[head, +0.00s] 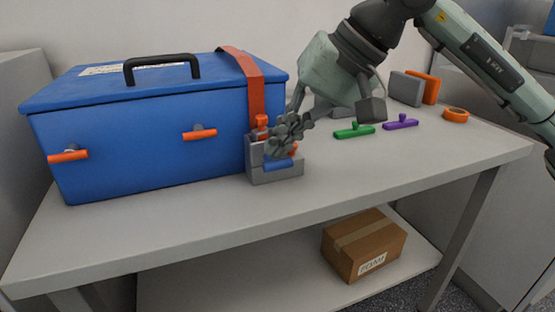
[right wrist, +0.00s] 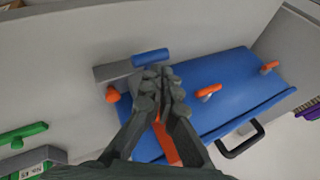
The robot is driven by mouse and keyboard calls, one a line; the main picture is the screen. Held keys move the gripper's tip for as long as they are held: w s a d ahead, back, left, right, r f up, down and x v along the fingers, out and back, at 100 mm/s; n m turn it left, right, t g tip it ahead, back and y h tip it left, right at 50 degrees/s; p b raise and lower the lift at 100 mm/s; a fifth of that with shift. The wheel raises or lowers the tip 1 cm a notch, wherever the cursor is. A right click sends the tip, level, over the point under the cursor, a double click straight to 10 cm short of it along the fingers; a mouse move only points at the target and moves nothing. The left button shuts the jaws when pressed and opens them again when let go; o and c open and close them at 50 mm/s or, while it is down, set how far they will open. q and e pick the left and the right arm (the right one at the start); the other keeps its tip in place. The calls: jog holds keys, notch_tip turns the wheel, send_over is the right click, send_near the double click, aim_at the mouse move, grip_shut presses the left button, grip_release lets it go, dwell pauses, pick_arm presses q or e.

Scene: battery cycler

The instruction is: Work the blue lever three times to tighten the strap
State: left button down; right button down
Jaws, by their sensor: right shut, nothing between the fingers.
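The blue lever (head: 278,165) is a short bar low on the front of a grey ratchet block (head: 277,177), which stands on the table at the right end of the blue box (head: 150,150). An orange-red strap (head: 246,75) runs over the box lid and down toward the ratchet. My right gripper (head: 283,135) is shut and empty, just above the lever, hiding part of the ratchet. In the right wrist view the closed fingers (right wrist: 157,85) are close to the blue lever (right wrist: 150,57); whether they touch it I cannot tell. My left gripper is not in view.
The front right tabletop is clear. A cardboard box (head: 364,246) sits on the lower shelf.

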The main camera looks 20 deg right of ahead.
jog(key=shift+s+f+b, duration=0.15)
jog(key=shift+f+b, duration=0.5)
jog(key=shift+s+f+b, duration=0.15)
jog(key=shift+f+b, duration=0.45)
dwell(0.8)
jog(key=shift+r, duration=0.1)
dwell(0.5)
jog(key=shift+w+r+p, duration=0.25)
jog(key=shift+r+p, duration=0.3)
jog(key=shift+r, duration=0.3)
jog(key=shift+w+r+p, duration=0.2)
jog(key=shift+r+p, duration=0.35)
jog(key=shift+r, duration=0.25)
jog(key=r+p, duration=0.1)
jog(key=r, duration=0.1)
jog(key=w+r+p, duration=0.1)
jog(key=r+p, duration=0.1)
jog(key=r, duration=0.1)
jog(key=shift+w, duration=0.15)
jog(key=shift+f, duration=0.1)
dwell(1.1)
